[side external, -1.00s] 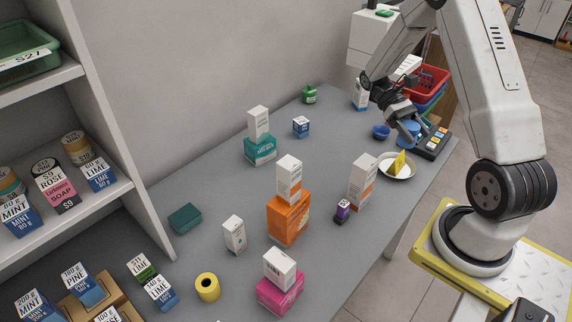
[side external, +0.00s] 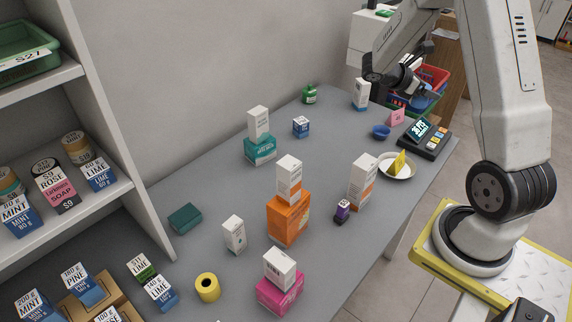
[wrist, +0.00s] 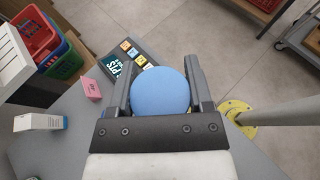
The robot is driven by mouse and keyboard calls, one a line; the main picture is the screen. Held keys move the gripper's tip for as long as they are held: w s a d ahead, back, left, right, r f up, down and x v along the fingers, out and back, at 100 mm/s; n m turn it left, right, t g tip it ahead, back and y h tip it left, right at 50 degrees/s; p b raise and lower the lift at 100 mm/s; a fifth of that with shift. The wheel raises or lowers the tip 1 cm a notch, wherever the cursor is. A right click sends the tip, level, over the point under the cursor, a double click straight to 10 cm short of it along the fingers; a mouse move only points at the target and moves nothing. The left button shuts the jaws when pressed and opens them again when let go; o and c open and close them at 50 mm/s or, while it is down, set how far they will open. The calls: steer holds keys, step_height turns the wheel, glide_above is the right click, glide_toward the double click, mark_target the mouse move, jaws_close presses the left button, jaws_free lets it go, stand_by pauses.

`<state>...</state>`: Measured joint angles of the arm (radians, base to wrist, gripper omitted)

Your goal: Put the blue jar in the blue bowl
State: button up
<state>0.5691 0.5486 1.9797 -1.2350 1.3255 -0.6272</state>
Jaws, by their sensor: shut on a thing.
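The blue jar (wrist: 160,93), with a round light-blue top, is between my two fingers in the wrist view. My gripper (wrist: 159,80) is shut on it. In the side view my gripper (side external: 410,88) is raised above the far end of the counter, and the jar is hard to make out there. The small blue bowl (side external: 381,132) stands on the counter, below and left of my gripper, beside the scale. The bowl does not show in the wrist view.
A scale (side external: 425,139) with a lit display, a pink card (side external: 396,116) and a white plate (side external: 408,171) with a yellow wedge surround the bowl. A white box (side external: 361,94) stands behind it. Stacked crates (side external: 433,79) are beyond the counter's end.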

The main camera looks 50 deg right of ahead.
step_height(320, 180, up, 2)
steer(key=w+d+n+t+h, duration=0.2)
steer(key=w+n+t, duration=0.1)
step_height(320, 180, down, 11)
stand_by(0.6)
steer(key=shift+d, duration=0.1)
steer(key=shift+w+d+f, duration=4.5)
steer(key=shift+w, duration=0.15)
